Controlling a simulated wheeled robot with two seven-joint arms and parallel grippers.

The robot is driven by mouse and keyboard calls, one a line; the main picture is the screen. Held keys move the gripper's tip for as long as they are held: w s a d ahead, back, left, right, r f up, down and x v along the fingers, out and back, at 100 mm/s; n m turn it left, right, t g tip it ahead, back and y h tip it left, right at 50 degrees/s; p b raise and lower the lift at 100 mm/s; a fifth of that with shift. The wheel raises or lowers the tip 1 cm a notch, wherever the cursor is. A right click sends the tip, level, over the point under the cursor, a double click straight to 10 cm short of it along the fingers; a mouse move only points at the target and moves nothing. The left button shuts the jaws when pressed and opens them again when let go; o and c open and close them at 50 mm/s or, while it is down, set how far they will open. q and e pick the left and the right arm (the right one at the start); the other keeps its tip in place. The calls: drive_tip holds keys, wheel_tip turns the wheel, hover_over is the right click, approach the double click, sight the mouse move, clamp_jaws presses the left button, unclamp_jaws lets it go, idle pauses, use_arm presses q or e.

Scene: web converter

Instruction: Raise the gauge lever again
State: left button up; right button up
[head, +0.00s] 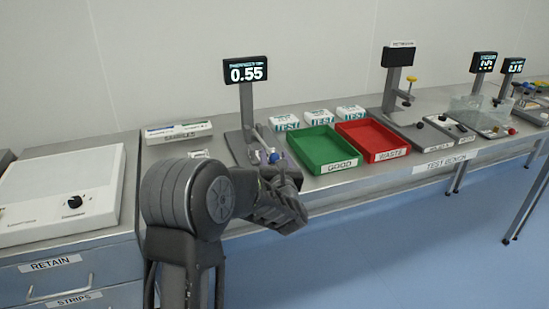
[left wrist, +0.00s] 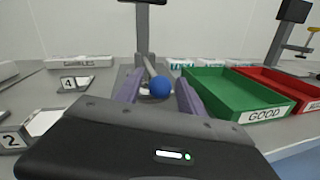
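The gauge (head: 245,71) stands on the bench with its display reading 0.55; its post (left wrist: 142,30) rises at the top of the left wrist view. Its lever (head: 262,140) slopes down toward me and ends in a blue ball knob (left wrist: 159,86). My left gripper (left wrist: 160,92) is open at the knob, with one purple finger on each side of it. I see small gaps between the knob and the fingers, so it does not look gripped. In the head view my left gripper (head: 274,165) partly hides the gauge's base. My right gripper is out of view.
A green GOOD tray (head: 345,162) and a red WASTE tray (head: 395,151) sit just right of the gauge. Several white TEST packs (head: 284,122) lie behind them. A samples box (head: 178,131) lies to the left. More instruments stand farther right, including the yellow-knobbed one (head: 398,58).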

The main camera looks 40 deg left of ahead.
use_arm(q)
clamp_jaws()
idle(1.2)
